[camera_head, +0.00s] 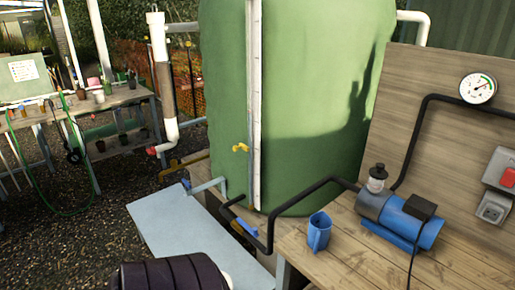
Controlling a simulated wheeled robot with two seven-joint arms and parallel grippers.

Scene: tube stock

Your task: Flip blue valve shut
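A blue valve handle (246,228) sits on the black pipe low in front of the green tank (300,110). It looks roughly in line with that stretch of pipe, but it is small. A second small blue piece (187,184) sits at the end of the pale grey-blue pipe, left of the tank's base; I cannot tell whether it is also a valve handle. Neither of my grippers shows in the head view.
A pale panel (180,225) lies left of the pipe. A yellow tap (241,147) is on the tank.

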